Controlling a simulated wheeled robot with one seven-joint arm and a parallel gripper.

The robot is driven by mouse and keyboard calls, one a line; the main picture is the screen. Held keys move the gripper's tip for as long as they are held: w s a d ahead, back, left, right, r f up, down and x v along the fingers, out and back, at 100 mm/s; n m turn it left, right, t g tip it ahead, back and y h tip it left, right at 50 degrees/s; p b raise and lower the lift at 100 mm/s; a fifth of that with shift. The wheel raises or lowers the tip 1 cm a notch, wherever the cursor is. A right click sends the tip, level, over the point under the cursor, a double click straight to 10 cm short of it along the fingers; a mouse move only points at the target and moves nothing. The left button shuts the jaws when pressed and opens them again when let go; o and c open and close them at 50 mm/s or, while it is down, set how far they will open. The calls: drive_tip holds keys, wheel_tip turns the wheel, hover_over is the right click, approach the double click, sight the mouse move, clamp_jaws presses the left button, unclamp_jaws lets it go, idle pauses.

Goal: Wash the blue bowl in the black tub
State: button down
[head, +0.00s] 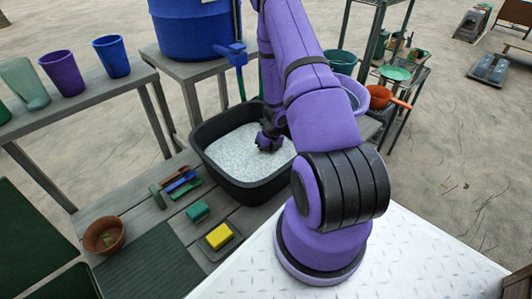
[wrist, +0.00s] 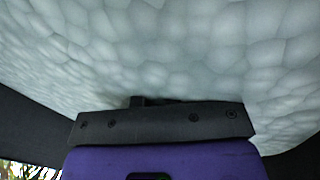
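The black tub (head: 248,190) stands on the slatted bench, filled with pale foam (head: 222,150). My gripper (head: 268,144) reaches down into the tub, at the foam's surface near its right side. In the wrist view foam (wrist: 160,50) fills most of the picture, close in front of my gripper (wrist: 150,101). Its fingers are largely hidden, so I cannot tell if they are open or shut or hold anything. I see no blue bowl in either view; foam or my arm may hide it.
A blue barrel (head: 195,30) with a tap (head: 236,54) stands behind. Cups (head: 111,56) line the left shelf. A purple basin (head: 356,92) is right.

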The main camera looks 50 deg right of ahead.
idle(0.4)
drive_tip(key=shift+w+a, duration=0.2)
drive_tip(key=shift+a, duration=0.35)
drive_tip(key=shift+s+d, duration=0.25)
drive_tip(key=shift+d, duration=0.35)
drive_tip(key=shift+s+d, duration=0.2)
drive_tip(key=shift+d, duration=0.35)
drive_tip(key=shift+w+a, duration=0.25)
drive_tip(key=shift+a, duration=0.35)
drive_tip(key=shift+w+a, duration=0.25)
drive_tip(key=shift+a, duration=0.35)
drive_tip(key=shift+s+d, duration=0.25)
drive_tip(key=shift+d, duration=0.35)
drive_tip(key=shift+s+d, duration=0.25)
drive_tip(key=shift+d, duration=0.35)
drive_tip(key=shift+w+a, duration=0.25)
drive_tip(key=shift+a, duration=0.35)
drive_tip(key=shift+w+a, duration=0.2)
drive_tip(key=shift+a, duration=0.35)
drive_tip(key=shift+s+d, duration=0.2)
drive_tip(key=shift+d, duration=0.35)
drive_tip(key=shift+r, duration=0.15)
